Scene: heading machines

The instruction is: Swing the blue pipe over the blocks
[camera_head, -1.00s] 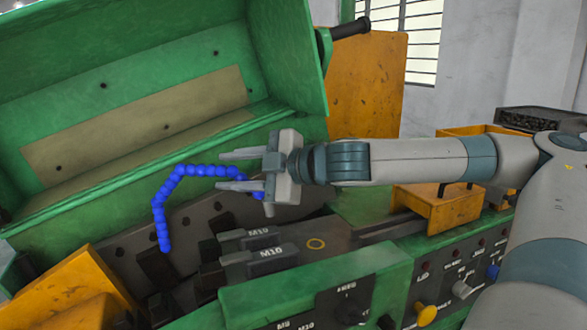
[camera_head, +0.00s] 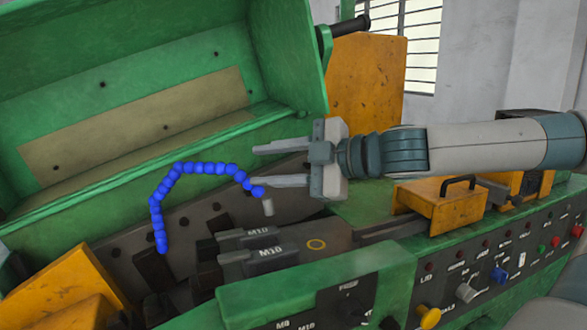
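The blue pipe (camera_head: 190,169) is a chain of blue beads. It rises from a small grey stub (camera_head: 268,207), arches to the left and hangs down with its free end beside the dark blocks. Two grey blocks marked M10, one at the back (camera_head: 246,238) and one in front (camera_head: 262,258), lie below and right of its arch. My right gripper (camera_head: 268,166) comes in from the right with its fingers pointing left, spread apart and empty. Its lower fingertip is close to the pipe's base end; I cannot tell whether they touch. My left gripper is not in view.
The green raised cover (camera_head: 150,60) stands behind the pipe. A yellow block with a handle (camera_head: 440,203) is at right, above a panel of knobs (camera_head: 465,290). Yellow housings (camera_head: 65,285) stand at lower left. Open space lies above the M10 blocks.

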